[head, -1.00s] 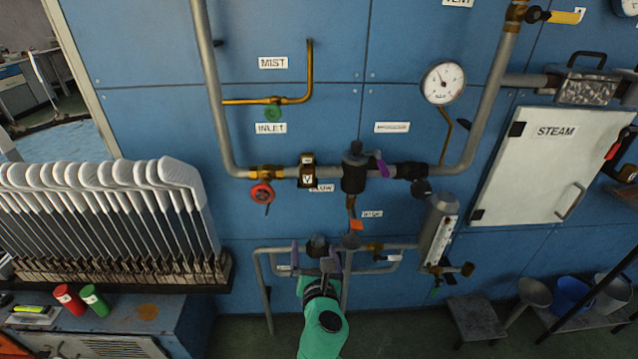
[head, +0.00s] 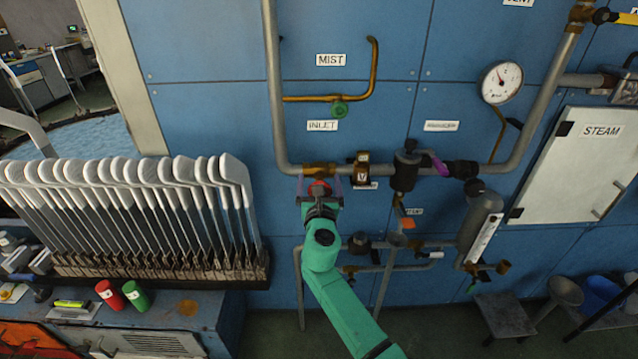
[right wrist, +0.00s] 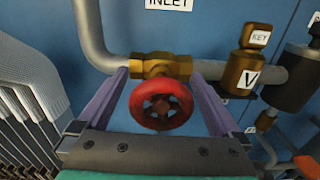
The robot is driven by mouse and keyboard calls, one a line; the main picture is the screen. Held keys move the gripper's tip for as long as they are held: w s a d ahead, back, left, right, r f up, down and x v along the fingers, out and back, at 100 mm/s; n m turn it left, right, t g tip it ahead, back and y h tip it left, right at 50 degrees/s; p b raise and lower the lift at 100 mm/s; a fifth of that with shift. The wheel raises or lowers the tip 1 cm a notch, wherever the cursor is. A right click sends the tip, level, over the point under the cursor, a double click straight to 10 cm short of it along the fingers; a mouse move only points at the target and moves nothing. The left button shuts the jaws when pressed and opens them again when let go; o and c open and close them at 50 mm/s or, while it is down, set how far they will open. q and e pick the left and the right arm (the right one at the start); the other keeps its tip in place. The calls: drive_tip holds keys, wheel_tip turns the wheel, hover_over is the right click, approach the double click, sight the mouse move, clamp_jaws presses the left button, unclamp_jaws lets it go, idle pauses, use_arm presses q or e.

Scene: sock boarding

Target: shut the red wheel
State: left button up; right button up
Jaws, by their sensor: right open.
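The red wheel (head: 319,188) sits on a brass valve (head: 320,170) in the grey pipe, below the INLET label. In the right wrist view the red wheel (right wrist: 161,104) faces me under the brass valve body (right wrist: 160,67). My right gripper (head: 319,183) is at the wheel, its purple fingers open on either side of it. In the right wrist view both fingers show apart from the wheel, with gaps left and right. The gripper's palm hides part of the wheel in the head view. My left gripper is not in view.
A green wheel (head: 338,109) is on the brass MIST pipe above. A brass fitting marked V (head: 362,170) and a dark valve with a purple lever (head: 440,164) are to the right. A rack of white sock boards (head: 150,215) stands at left. A gauge (head: 502,83) is at upper right.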

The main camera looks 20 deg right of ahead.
drive_tip(key=shift+s+d, duration=0.1)
drive_tip(key=shift+c, duration=0.6)
drive_tip(key=c, duration=1.2)
drive_tip(key=shift+o, duration=0.2)
drive_tip(key=shift+m, duration=0.4)
drive_tip(key=m+b, duration=0.1)
drive_tip(key=m, duration=0.1)
drive_tip(key=shift+f+m, duration=0.1)
drive_tip(key=shift+m, duration=0.2)
drive_tip(key=shift+d+m+b, duration=0.15)
drive_tip(key=shift+m+b, duration=0.75)
drive_tip(key=shift+m, duration=0.9)
